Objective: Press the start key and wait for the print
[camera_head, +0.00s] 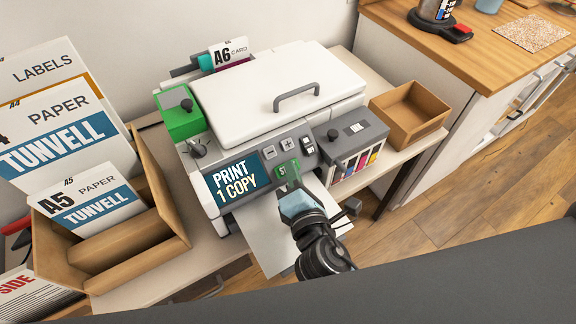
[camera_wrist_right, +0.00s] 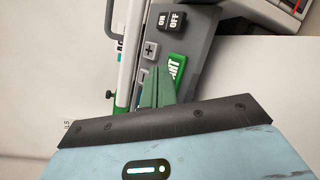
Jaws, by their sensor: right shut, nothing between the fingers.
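The white printer (camera_head: 265,110) stands on a table, its lid closed. Its screen (camera_head: 233,180) reads "PRINT 1 COPY". The green start key (camera_head: 287,168) is on the grey front panel, partly covered by my right gripper (camera_head: 292,186); it also shows in the right wrist view (camera_wrist_right: 177,70). My right gripper is shut and empty, its fingertips at the key's lower edge; I cannot tell whether they touch it. A white sheet (camera_head: 265,235) lies at the printer's front, under my right gripper. My left gripper is not in view.
A box of paper packs (camera_head: 165,225) stands left of the printer. An empty cardboard tray (camera_head: 410,112) and an ink cartridge unit (camera_head: 352,150) are at its right. Plus and minus keys and an on/off switch (camera_wrist_right: 171,20) sit near the start key. A wooden counter (camera_head: 470,45) is at the back right.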

